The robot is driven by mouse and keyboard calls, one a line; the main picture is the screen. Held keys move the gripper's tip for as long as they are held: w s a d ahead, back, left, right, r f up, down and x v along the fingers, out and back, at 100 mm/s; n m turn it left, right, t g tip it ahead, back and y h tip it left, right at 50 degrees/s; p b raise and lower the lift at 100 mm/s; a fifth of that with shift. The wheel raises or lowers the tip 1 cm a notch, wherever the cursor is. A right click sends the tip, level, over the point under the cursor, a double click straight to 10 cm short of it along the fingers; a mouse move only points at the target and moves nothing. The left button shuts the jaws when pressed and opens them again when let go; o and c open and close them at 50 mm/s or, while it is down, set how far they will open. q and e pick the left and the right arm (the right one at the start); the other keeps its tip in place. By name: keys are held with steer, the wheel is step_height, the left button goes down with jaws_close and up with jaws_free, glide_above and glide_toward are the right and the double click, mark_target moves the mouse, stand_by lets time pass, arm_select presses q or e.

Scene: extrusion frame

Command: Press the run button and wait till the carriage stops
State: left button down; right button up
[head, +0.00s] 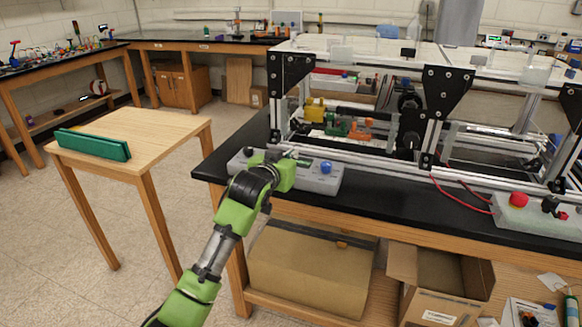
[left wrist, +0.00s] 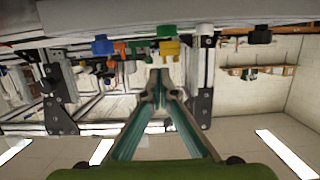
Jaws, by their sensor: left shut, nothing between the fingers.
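A grey control box (head: 322,183) lies along the front edge of the black bench, with a blue button (head: 326,167) at its right end and a dark knob (head: 248,151) at its left. My green left gripper (head: 301,158) is over the middle of this box, its fingers shut and empty. It hides part of the box top; I cannot tell which button is the run button or whether the fingers touch one. In the left wrist view, upside down, the blue button (left wrist: 102,46) and dark knob (left wrist: 260,37) show. Yellow (head: 314,110), green and orange parts sit inside the extrusion frame (head: 370,150).
A second box (head: 535,222) with a red button (head: 518,199) and black knob stands at the right, with red wires. A wooden side table (head: 150,125) holds a green case (head: 92,144). Cardboard boxes (head: 310,270) sit under the bench. The floor at left is free.

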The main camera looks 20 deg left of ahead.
mark_target(309, 177)
arm_select(q)
steer(key=shift+s+f, duration=0.15)
steer(key=shift+f, duration=1.65)
